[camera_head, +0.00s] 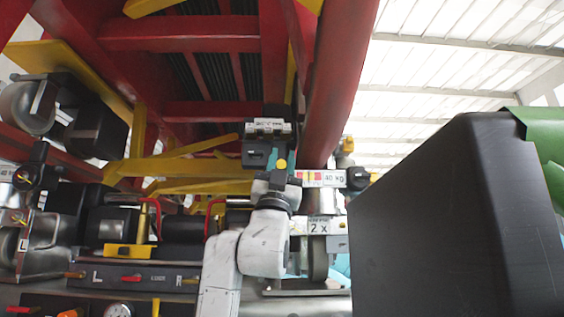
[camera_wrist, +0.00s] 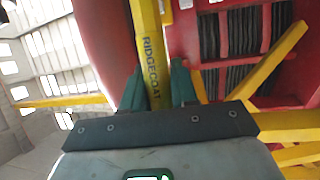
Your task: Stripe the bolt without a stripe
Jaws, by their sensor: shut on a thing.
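In the wrist view my gripper (camera_wrist: 156,84) has its two dark green fingers shut on a yellow marker (camera_wrist: 151,45) lettered RIDGECOAT. The marker stands out beyond the fingers and runs off the top edge, so its far end is out of sight. I cannot pick out a bolt, striped or without a stripe, in either view.
Red beams (camera_head: 185,33) and yellow bars (camera_head: 190,170) of the train fill the space above. A label reading 40 kg (camera_head: 327,179) and a plate reading 2 x (camera_head: 318,227) sit right of my arm. A large black box (camera_head: 460,215) blocks the right side. Wheels (camera_head: 18,105) are at left.

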